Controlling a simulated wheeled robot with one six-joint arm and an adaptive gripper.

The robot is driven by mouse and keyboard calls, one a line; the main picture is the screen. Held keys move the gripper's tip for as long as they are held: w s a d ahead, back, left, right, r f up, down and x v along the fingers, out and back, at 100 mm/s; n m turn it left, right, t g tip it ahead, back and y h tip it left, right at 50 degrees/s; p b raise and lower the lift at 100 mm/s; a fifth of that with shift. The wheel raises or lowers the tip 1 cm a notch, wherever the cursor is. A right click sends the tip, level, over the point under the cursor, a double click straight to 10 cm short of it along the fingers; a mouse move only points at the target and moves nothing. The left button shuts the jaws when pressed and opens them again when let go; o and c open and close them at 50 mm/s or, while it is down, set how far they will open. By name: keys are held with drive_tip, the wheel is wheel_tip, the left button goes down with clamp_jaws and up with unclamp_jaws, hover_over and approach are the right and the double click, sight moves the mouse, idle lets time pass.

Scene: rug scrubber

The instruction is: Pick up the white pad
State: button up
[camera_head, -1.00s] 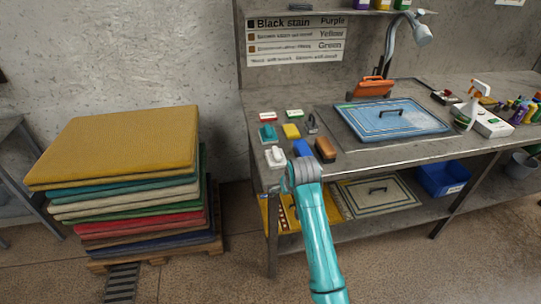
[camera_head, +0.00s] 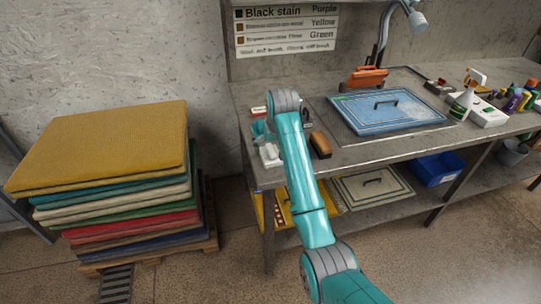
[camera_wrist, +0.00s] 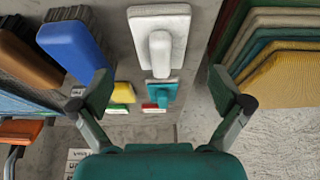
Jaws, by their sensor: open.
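The white pad (camera_wrist: 160,38) lies on the metal table, with a raised white handle along its top. In the wrist view it is at the top centre, beyond and between my open fingertips. In the head view the white pad (camera_head: 270,155) shows at the table's left front corner, just left of my arm. My gripper (camera_wrist: 165,92) is open and empty above the table, apart from the pad. In the head view my arm hides the gripper.
A teal pad (camera_wrist: 160,92) lies close to the white pad. A blue brush (camera_wrist: 72,45) and a brown brush (camera_wrist: 28,60) are beside it. A stack of rugs (camera_head: 105,150) stands left of the table (camera_head: 345,165). A blue framed board (camera_head: 385,108) lies on the tabletop.

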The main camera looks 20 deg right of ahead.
sight(271, 150)
drive_tip(key=shift+x, duration=2.75)
drive_tip(key=shift+w, duration=0.1)
drive_tip(key=c, duration=1.2)
